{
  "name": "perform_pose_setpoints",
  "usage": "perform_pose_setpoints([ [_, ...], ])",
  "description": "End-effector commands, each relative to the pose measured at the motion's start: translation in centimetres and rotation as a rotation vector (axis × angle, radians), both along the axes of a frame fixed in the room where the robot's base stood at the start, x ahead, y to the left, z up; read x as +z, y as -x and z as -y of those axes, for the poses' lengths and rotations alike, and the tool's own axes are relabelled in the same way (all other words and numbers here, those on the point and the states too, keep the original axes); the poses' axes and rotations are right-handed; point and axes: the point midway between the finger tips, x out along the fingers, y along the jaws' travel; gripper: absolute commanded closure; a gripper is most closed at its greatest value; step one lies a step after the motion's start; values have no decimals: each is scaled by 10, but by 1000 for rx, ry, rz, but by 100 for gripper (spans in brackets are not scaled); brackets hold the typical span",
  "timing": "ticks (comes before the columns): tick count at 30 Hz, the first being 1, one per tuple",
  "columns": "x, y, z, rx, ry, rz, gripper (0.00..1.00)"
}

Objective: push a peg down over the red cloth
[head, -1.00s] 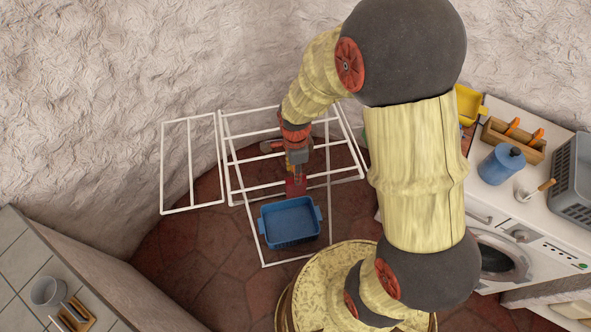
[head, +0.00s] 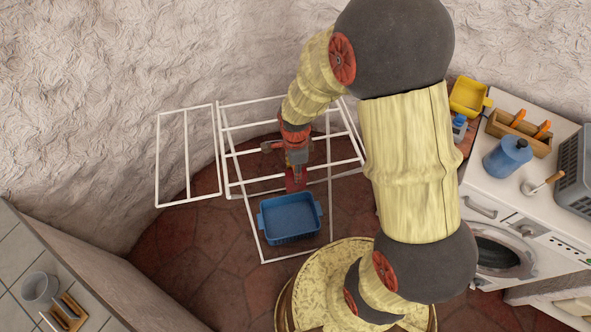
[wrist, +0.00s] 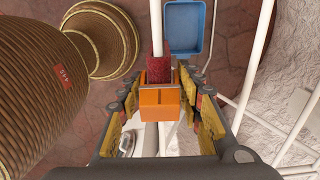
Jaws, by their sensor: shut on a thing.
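My gripper (wrist: 162,108) is shut on an orange peg (wrist: 160,102), with its yellow-padded fingers on either side. The peg's front end meets the near part of the red cloth (wrist: 157,66) in the wrist view. The cloth hangs on a white rod of the drying rack (wrist: 152,25). I cannot tell how far the peg straddles the cloth and rod. In the head view my gripper (head: 296,165) points down over the rack (head: 235,160), and the red cloth (head: 297,181) shows just below it; the peg is hard to make out there.
The rough wall stands close behind. At right, a white counter (head: 500,190) holds a blue canister (head: 507,157) and a wooden caddy (head: 518,136). A tiled counter (head: 20,265) stands at lower left.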

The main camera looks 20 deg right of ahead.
Motion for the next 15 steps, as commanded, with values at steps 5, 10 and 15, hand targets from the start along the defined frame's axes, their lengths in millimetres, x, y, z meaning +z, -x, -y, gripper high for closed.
perform_pose_setpoints([
  [5, 0, 0, 0, 0, 0, 0, 63],
  [10, 0, 0, 0, 0, 0, 0, 53],
  [15, 0, 0, 0, 0, 0, 0, 44],
])
